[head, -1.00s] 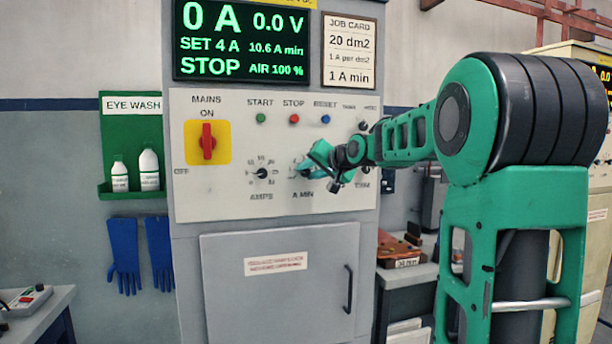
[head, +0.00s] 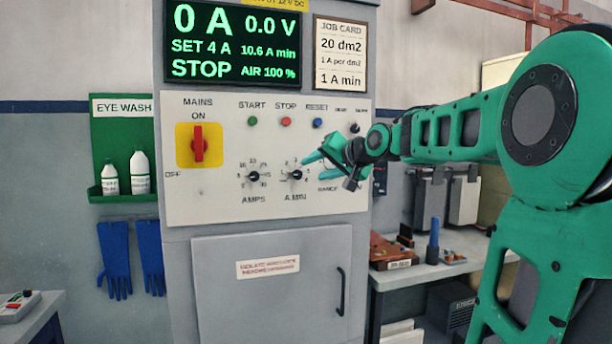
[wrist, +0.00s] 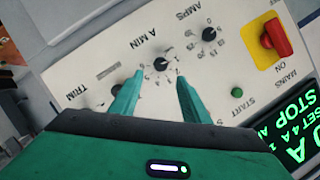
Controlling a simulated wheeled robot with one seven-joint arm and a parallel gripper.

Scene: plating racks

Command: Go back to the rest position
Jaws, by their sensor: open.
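My gripper (head: 318,157) is in front of the right half of the control panel (head: 215,205) in the head view. In the wrist view my gripper (wrist: 157,82) is open, with its two green fingers apart and nothing between them. The A.MIN knob (wrist: 162,64) shows just beyond the fingertips, between them; it also shows in the head view (head: 295,175), just left of the fingertips. The fingers look clear of the knob. My arm reaches in from the right.
The AMPS knob (head: 253,176) and red MAINS switch (head: 199,146) are left on the panel. The display (head: 230,45) reads STOP, 0 A, SET 4 A. A bench (head: 430,265) with tools stands right of the cabinet.

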